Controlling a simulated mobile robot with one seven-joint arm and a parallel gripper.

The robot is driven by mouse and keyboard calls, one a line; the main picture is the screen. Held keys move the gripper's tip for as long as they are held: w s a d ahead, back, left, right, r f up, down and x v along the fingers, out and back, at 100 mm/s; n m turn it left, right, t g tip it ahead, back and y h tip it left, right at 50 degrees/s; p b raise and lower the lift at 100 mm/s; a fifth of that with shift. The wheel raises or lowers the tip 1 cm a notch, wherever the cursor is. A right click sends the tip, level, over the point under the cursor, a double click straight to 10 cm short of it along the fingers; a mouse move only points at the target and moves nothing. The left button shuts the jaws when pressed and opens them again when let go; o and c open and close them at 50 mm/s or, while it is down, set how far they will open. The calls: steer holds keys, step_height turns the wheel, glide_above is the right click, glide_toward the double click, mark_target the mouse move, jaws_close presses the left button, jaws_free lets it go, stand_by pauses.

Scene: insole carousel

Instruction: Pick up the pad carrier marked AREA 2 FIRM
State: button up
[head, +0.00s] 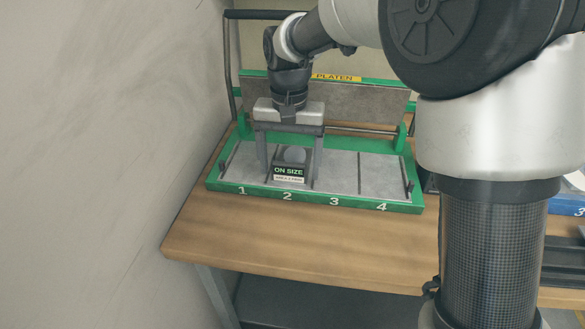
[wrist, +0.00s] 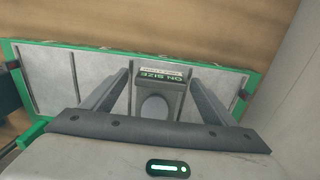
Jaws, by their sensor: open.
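A dark pad carrier (head: 290,165) with a rounded grey pad stands in slot 2 of the green-framed platen fixture (head: 222,186). Its front label reads ON SIZE, with a smaller line below that I cannot read. I see no AREA 2 FIRM marking in either view. My gripper (head: 290,178) points down over slot 2, open, with one finger on each side of the carrier. In the wrist view the carrier (wrist: 155,104) lies between the two fingers, with gaps showing beside it. The gripper body hides its near end.
Slots 1, 3 and 4 look empty. A raised plate marked PLATEN (head: 345,100) stands behind the slots, with a bar in front. A grey wall (head: 100,130) is close on the left. The wooden bench (head: 300,235) is clear in front. A blue fixture (head: 567,205) is at right.

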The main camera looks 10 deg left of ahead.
steer(key=shift+f, duration=0.7)
steer(key=shift+c, duration=0.5)
steer(key=shift+r, duration=0.1)
steer(key=c, duration=1.2)
steer(key=shift+r, duration=0.1)
